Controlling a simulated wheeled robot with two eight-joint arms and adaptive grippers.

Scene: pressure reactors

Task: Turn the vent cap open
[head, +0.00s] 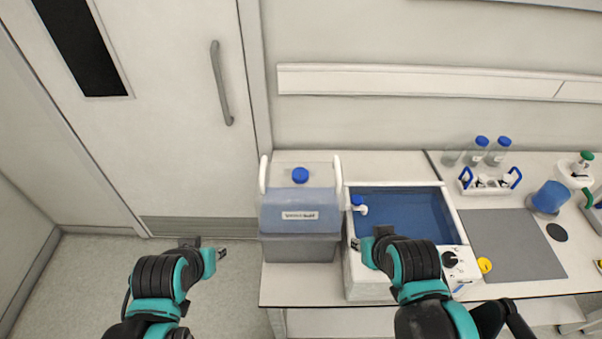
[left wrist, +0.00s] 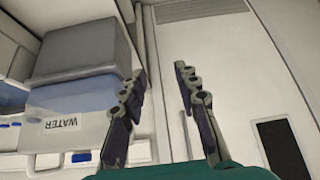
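A water container (head: 300,212) with a translucent blue body and a grey lower part stands at the left end of the bench. A round blue cap (head: 300,175) sits on its top; I cannot tell how far it is turned. My left gripper (head: 205,249) is open and empty, left of the container, over the floor area. In the left wrist view the container (left wrist: 80,95) lies left of the spread fingers (left wrist: 162,84). My right gripper (head: 370,239) looks open and empty by the blue basin's front-left corner.
A blue-filled basin (head: 448,212) with a dial (head: 450,258) is right of the container. A door (head: 170,110) is at left.

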